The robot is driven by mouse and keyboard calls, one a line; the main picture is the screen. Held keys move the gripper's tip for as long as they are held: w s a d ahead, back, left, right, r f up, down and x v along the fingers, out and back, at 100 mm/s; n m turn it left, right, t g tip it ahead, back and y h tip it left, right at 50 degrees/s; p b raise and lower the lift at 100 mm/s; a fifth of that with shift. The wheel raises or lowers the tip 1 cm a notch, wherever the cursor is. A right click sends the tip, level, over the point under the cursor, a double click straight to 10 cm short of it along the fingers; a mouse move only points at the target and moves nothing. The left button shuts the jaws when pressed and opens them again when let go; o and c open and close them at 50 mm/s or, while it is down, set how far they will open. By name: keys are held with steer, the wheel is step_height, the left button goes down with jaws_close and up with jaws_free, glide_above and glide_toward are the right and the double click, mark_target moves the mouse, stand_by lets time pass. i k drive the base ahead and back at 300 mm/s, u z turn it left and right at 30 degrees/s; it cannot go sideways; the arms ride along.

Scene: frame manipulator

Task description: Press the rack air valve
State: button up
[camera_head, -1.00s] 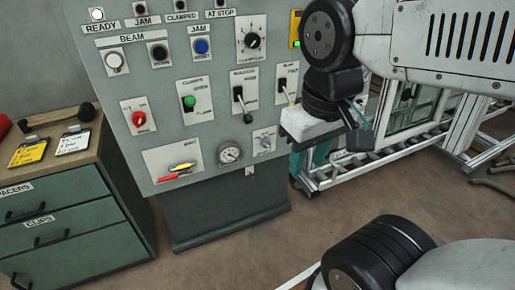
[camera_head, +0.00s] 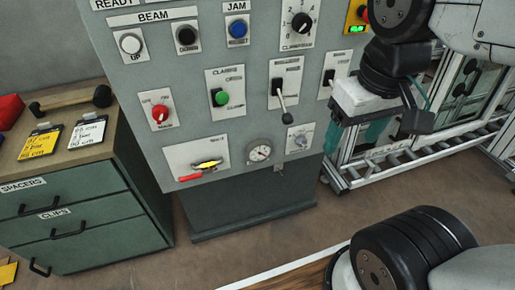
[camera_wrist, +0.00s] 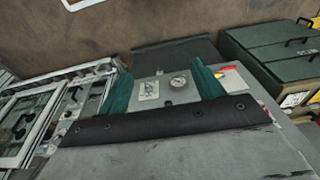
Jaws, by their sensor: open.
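The grey control panel (camera_head: 225,60) fills the upper middle of the head view. On its lower left is a plate holding a lever valve with a yellow and red handle (camera_head: 205,166), turned roughly level. Its small label cannot be read, so I cannot confirm it is the rack air valve. In the wrist view this handle (camera_wrist: 228,69) shows just right of the right finger. My gripper (camera_head: 352,138), with teal fingers, hangs at the panel's right edge in the head view. In the wrist view my gripper (camera_wrist: 160,78) is open and empty, its fingers on either side of the gauge.
A round gauge (camera_head: 259,152) and a small knob plate (camera_head: 299,138) sit right of the lever. A red knob (camera_head: 160,112) and green button (camera_head: 220,98) are above. A green drawer cabinet (camera_head: 80,215) stands left, a roller frame (camera_head: 420,150) right.

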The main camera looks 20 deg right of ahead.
mark_target(190, 177)
steer(key=u, duration=0.35)
steer(key=k, duration=0.85)
steer(key=z, duration=0.8)
